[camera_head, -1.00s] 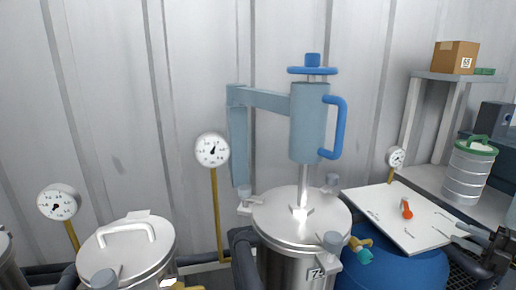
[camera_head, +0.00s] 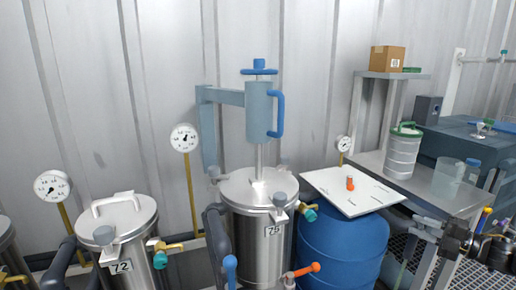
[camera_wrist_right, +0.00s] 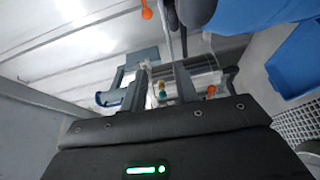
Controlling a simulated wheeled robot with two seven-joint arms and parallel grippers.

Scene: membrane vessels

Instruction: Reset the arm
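My right gripper (camera_head: 424,229) is at the lower right of the head view, beside the blue drum (camera_head: 345,245) and below the metal shelf. Its two grey fingers look apart, with nothing seen between them. Its arm comes in from the right edge. The steel vessel marked 75 (camera_head: 258,235) stands at the centre, with a grey-blue lifting arm (camera_head: 222,98) and blue-handled cylinder above its lid. The vessel marked 72 (camera_head: 120,225) stands to its left, lid on. In the right wrist view, the dark gripper body fills the bottom. My left gripper is out of view.
A white board (camera_head: 330,197) with an orange-topped item (camera_head: 350,184) lies on the drum. A metal can (camera_head: 402,155) and a clear beaker (camera_head: 446,178) stand on the shelf near my right arm. Pressure gauges (camera_head: 184,138) stand on yellow posts before the wall.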

